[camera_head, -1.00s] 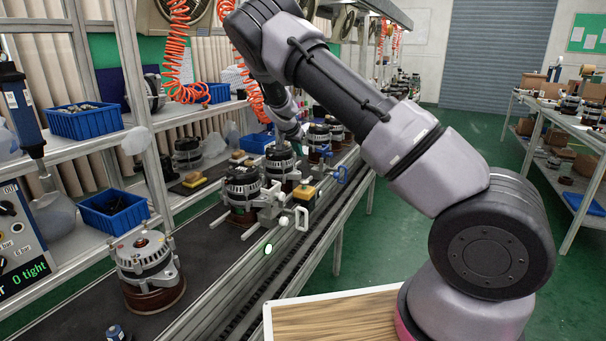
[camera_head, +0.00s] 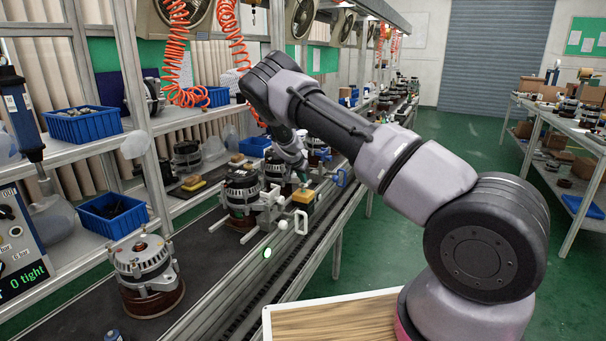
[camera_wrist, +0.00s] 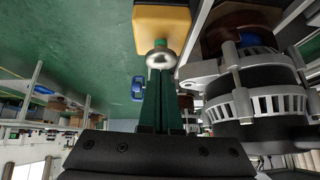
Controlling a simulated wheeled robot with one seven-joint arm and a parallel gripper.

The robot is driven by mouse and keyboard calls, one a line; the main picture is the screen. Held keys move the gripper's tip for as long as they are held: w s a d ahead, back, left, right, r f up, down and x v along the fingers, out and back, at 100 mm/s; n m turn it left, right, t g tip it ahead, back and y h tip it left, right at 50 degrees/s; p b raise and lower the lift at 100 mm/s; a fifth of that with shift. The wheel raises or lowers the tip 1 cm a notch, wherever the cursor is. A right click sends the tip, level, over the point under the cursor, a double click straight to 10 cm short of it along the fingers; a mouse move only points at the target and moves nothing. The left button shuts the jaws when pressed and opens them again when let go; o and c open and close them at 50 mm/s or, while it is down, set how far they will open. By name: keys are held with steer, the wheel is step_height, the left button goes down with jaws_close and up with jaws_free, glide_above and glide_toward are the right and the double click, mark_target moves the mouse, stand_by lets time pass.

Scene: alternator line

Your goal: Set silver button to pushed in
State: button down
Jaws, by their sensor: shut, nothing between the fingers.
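The silver button (camera_wrist: 160,58) is a round, shiny dome on a yellow box (camera_wrist: 165,28) in the wrist view. The yellow box also shows in the head view (camera_head: 303,197), on the near edge of the line beside an alternator; the button cannot be made out there. My gripper (camera_wrist: 161,78) has its dark green fingers shut and empty. Their tips lie right at the button and overlap its edge in the wrist view. I cannot tell whether they touch it or how far in it is. In the head view my gripper (camera_head: 304,182) points down over the box.
An alternator (camera_head: 242,192) stands left of the box, held by clamps with a white handle (camera_head: 301,222). A blue clamp (camera_head: 340,177) is just right. Another alternator (camera_head: 145,270) stands nearer on the conveyor. A green lamp (camera_head: 267,253) glows on the rail. The aisle at right is clear.

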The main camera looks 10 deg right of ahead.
steer(key=shift+f, duration=0.1)
steer(key=shift+s+f, duration=0.1)
steer(key=shift+f, duration=0.85)
steer(key=shift+s+f, duration=0.15)
steer(key=shift+f, duration=0.15)
steer(key=shift+r, duration=0.3)
steer(key=r, duration=0.3)
steer(key=shift+w+d, duration=0.25)
steer(key=shift+w, duration=0.05)
steer(key=v, duration=1.1)
steer(key=shift+w+r, duration=0.2)
steer(key=shift+w, duration=0.1)
steer(key=shift+d, duration=0.15)
